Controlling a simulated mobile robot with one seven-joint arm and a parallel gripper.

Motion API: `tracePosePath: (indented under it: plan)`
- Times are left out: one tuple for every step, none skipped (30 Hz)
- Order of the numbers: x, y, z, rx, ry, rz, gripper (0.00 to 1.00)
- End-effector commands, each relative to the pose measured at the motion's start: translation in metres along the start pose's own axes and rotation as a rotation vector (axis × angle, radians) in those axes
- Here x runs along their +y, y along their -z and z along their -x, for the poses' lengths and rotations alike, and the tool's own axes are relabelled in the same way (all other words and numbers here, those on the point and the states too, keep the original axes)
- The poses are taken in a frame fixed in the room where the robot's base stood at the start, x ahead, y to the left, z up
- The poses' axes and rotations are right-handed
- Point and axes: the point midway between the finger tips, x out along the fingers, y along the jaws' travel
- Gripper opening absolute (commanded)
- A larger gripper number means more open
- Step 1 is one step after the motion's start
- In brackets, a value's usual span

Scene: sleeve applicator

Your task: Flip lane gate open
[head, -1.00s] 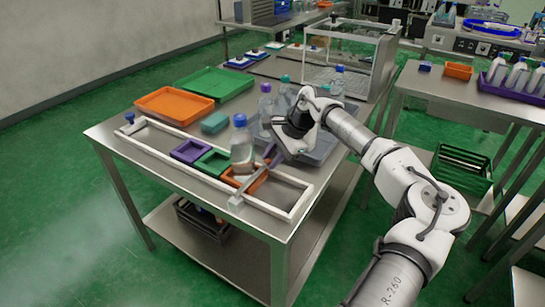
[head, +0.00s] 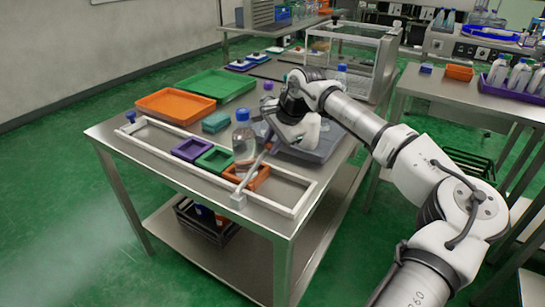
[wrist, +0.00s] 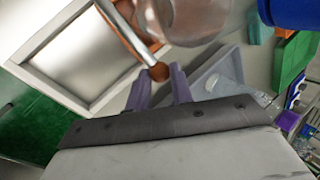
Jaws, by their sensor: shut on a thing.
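The lane gate (head: 252,175) is a slim grey bar rising from a pale block (head: 238,200) on the front rail of the white frame (head: 290,211). It slants up and back over the orange bin (head: 258,182). My gripper (head: 269,147) is at its upper end. In the wrist view, the gate's rod (wrist: 128,38) ends in a brown ball (wrist: 159,72) at the two purple fingertips of my gripper (wrist: 160,80), which is shut on it. A clear bottle with a blue cap (head: 243,138) stands upright just left of the bar.
Purple (head: 190,150) and green (head: 214,159) bins sit left of the orange one in the frame. A grey tray (head: 310,148) lies behind, under my gripper. Orange (head: 174,106) and green (head: 215,84) trays are at the back left. The frame's right end is empty.

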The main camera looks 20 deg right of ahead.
Motion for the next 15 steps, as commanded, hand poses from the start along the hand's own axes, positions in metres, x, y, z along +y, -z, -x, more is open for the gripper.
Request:
tracePosePath:
  plan:
    - [0.0, -0.001, 0.001, 0.031, 0.011, 0.015, 0.0]
    - [-0.001, -0.001, 0.004, 0.047, 0.017, 0.023, 0.0]
    - [-0.002, -0.003, 0.007, 0.066, 0.025, 0.033, 0.0]
    - [-0.003, -0.003, 0.01, 0.082, 0.03, 0.041, 0.0]
    - [-0.004, -0.004, 0.012, 0.096, 0.035, 0.048, 0.0]
    - [-0.005, -0.005, 0.014, 0.111, 0.04, 0.056, 0.0]
    - [-0.005, -0.006, 0.016, 0.123, 0.045, 0.062, 0.0]
    - [-0.006, -0.006, 0.018, 0.134, 0.049, 0.068, 0.0]
    - [-0.007, -0.007, 0.02, 0.147, 0.054, 0.075, 0.0]
    - [-0.008, -0.008, 0.022, 0.155, 0.057, 0.079, 0.0]
    - [-0.008, -0.009, 0.023, 0.162, 0.06, 0.083, 0.0]
    - [-0.009, -0.009, 0.025, 0.171, 0.063, 0.086, 0.0]
    - [-0.009, -0.009, 0.025, 0.177, 0.065, 0.089, 0.0]
    - [-0.009, -0.009, 0.026, 0.181, 0.067, 0.091, 0.0]
    - [-0.01, -0.01, 0.027, 0.187, 0.069, 0.093, 0.0]
